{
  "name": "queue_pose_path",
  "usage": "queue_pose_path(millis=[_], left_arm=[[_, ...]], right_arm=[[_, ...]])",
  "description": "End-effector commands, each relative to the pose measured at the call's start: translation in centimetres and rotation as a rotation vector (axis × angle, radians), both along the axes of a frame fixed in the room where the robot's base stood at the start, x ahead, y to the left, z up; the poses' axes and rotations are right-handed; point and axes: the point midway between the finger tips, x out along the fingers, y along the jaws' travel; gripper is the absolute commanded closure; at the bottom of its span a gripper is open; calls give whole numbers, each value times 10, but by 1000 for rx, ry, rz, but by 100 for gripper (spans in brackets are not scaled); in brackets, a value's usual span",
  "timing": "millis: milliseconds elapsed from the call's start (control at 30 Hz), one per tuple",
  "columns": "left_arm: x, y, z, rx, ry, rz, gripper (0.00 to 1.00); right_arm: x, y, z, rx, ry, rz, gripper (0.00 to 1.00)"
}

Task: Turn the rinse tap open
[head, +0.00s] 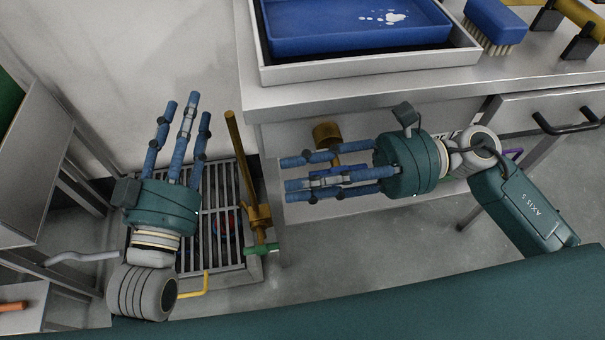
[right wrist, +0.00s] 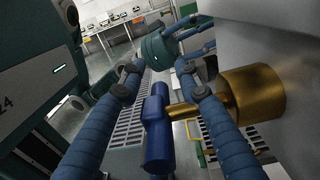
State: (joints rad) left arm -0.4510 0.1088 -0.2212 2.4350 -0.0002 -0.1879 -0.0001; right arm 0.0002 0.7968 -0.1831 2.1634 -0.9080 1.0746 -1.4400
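A brass tap (head: 327,133) with a blue bar handle sits at the side of the steel bench. My right gripper (head: 289,178) is open over it in the head view, its fingers covering most of the handle. In the right wrist view the blue handle (right wrist: 156,132) lies between the spread fingers, with the brass body (right wrist: 252,92) to its right; contact is not clear. A second brass fitting (head: 258,215) with a green handle (head: 262,249) stands on a pipe by the floor grate. My left gripper (head: 188,108) is open and empty above the grate.
The steel bench (head: 350,98) carries a blue tray (head: 350,30) and a blue brush (head: 494,22). A floor grate (head: 215,255) and a yellow bent rod (head: 205,285) lie below. A grey rack (head: 35,150) stands at the left.

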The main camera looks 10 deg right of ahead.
Motion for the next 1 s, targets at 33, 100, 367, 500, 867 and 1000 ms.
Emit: queue_pose_path(millis=[33, 100, 367, 500, 867, 1000], left_arm=[[0, 0, 0, 0, 1, 0, 60], [0, 0, 0, 0, 2, 1, 60], [0, 0, -1, 0, 2, 1, 60], [0, 0, -1, 0, 2, 1, 60], [0, 0, 0, 0, 1, 1, 60], [1, 0, -4, 6, 23, 1, 60]], right_arm=[[0, 2, 0, 0, -1, -1, 67], [0, 3, 0, 0, -1, -1, 67], [0, 2, 0, 0, 0, -1, 81], [0, 2, 0, 0, 0, -1, 100], [0, 2, 0, -3, 0, -2, 100], [1, 1, 0, -23, -2, -2, 100]])
